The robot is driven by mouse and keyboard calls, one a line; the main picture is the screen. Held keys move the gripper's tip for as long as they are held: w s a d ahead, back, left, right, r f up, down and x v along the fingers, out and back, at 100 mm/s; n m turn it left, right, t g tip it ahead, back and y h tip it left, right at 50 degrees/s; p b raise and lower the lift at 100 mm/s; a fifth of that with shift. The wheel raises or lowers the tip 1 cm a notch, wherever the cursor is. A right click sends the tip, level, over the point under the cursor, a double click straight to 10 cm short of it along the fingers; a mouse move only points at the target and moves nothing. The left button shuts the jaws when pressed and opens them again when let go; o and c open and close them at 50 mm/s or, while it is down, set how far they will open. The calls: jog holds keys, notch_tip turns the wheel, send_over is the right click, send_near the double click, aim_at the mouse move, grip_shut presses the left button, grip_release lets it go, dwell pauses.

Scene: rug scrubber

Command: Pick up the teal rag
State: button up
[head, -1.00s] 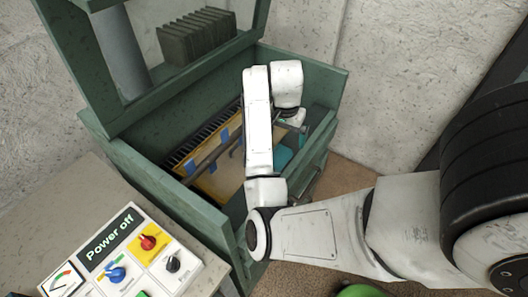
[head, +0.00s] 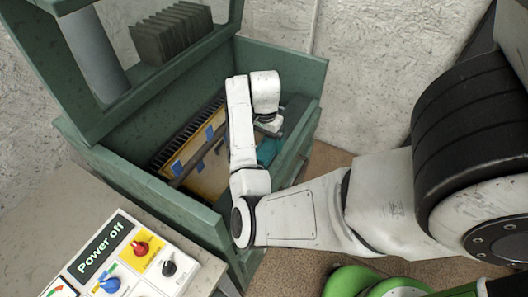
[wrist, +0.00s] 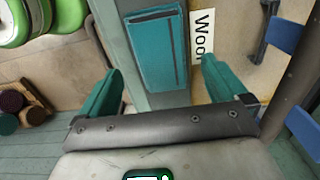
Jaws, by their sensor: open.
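The teal rag (wrist: 155,45) looks like a flat folded pad with a dark-edged band. In the wrist view it lies along a green ledge of the machine, just ahead of my gripper. In the head view the rag (head: 268,151) shows partly, inside the front right of the green box, beside my forearm. My gripper (wrist: 162,66) is open, with its two teal fingers apart and the rag seen between and beyond them. The wrist view does not show whether the fingers touch it. In the head view my wrist hides most of the gripper.
The green box (head: 285,60) has raised walls around my gripper. Inside are a yellow board (head: 210,172), blue clips (head: 177,168) and a dark rod. A label reading "Woo" (wrist: 201,40) lies right of the rag. A control panel (head: 125,258) reading "Power off" stands at lower left.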

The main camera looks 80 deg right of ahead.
aim_at(265, 148)
notch_tip(265, 148, down, 4)
jog(key=b, duration=0.3)
jog(key=shift+r, duration=0.25)
jog(key=shift+r, duration=0.1)
jog(key=c, duration=1.1)
jog(key=shift+r+p, duration=0.15)
jog(key=shift+p, duration=0.2)
jog(key=shift+c, duration=0.2)
